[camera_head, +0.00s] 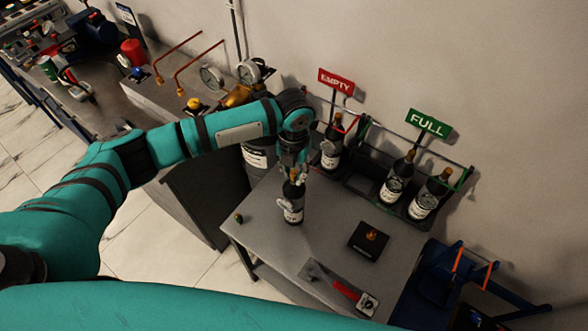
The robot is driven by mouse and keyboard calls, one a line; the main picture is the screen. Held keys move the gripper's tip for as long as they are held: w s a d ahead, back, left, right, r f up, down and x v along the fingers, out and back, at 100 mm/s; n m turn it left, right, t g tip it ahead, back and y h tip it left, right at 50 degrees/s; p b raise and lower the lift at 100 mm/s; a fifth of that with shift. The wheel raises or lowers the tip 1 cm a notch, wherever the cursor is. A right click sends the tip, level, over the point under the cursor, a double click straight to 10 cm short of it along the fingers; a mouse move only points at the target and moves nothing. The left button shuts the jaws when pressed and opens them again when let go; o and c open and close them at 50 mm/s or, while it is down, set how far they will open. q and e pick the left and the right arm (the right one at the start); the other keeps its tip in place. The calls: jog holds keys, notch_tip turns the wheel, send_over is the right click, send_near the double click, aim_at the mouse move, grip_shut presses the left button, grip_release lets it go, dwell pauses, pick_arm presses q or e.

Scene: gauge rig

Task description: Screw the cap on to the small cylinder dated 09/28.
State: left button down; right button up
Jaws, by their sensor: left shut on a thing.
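A small dark cylinder (293,211) with a white label and a brass-coloured top is upright over the grey table, under my left gripper. My left gripper (292,172) points down and is shut on the top of this cylinder. I cannot tell whether its base touches the table. The label is too small to read a date. A small dark piece with a brassy top (238,218), possibly the cap, lies near the table's left edge. Other labelled cylinders stand in the racks behind: one (331,152) by the EMPTY sign, two (391,190) by the FULL sign. My right gripper is out of view.
The grey table (265,235) has a black block with a brass fitting (368,240) at right and a plate with a red-handled tool (345,291) in front. The EMPTY sign (337,84) and FULL sign (428,124) rise behind. A bench with gauges (212,77) stands left.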

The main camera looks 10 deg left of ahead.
pick_arm(q)
jog(key=c, duration=0.8)
grip_release()
jog(key=shift+r, duration=0.1)
notch_tip(320, 180, up, 12)
